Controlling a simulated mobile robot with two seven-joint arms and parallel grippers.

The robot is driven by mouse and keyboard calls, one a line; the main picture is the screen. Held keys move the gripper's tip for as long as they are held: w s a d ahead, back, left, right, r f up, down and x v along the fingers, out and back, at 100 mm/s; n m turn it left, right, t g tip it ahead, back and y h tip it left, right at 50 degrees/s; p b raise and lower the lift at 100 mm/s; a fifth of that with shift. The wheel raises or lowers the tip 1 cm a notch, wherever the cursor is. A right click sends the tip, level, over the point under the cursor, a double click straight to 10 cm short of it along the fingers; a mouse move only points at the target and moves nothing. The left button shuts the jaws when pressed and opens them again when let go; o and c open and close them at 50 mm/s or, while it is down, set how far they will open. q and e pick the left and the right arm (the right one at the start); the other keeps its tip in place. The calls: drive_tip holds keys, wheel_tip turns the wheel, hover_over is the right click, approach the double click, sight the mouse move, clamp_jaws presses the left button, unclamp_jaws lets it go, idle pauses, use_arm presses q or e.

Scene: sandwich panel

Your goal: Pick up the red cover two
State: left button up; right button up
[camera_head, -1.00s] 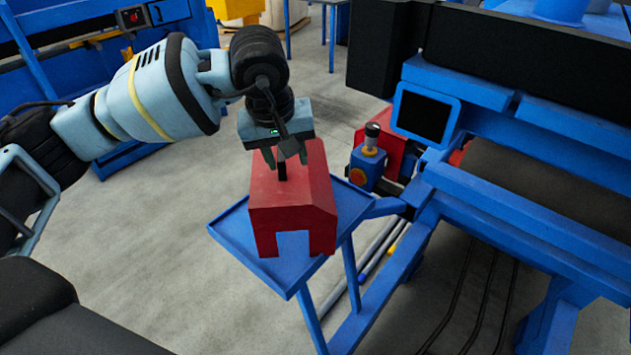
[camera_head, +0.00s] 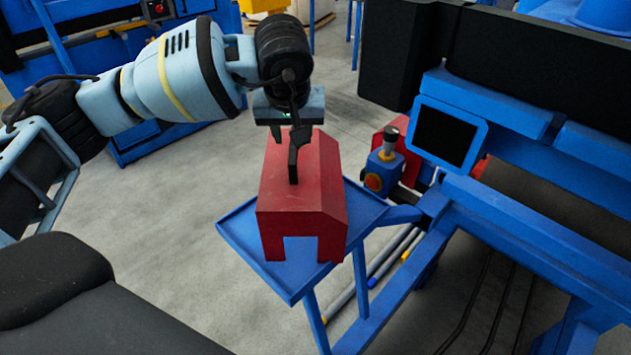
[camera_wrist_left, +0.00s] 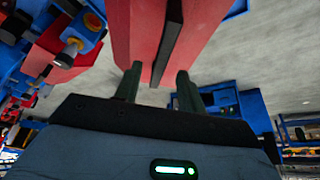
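The red cover (camera_head: 298,205) is a box-like block with a notch in its front and a black handle (camera_head: 293,168) on top. It sits on a blue tray stand (camera_head: 236,238). In the left wrist view the cover (camera_wrist_left: 145,30) fills the top middle, with the dark handle (camera_wrist_left: 171,40) running down its face. My left gripper (camera_head: 288,137) is at the cover's top, near the handle. Its two fingers (camera_wrist_left: 157,85) are apart, with the handle's end showing between them. I cannot tell whether they touch the handle. My right gripper is not in view.
Right of the cover stand a blue control box (camera_head: 383,170) with a grey knob and another red part (camera_head: 408,165). A blue machine frame with a black screen (camera_head: 444,135) fills the right side. Open grey floor (camera_head: 180,190) lies left of the tray.

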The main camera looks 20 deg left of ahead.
sight(293, 146)
use_arm(q)
drive_tip(key=shift+x, duration=2.3)
drive_tip(key=shift+s+f, duration=0.15)
drive_tip(key=shift+f, duration=0.15)
clamp_jaws()
drive_tip(key=shift+r, duration=0.1)
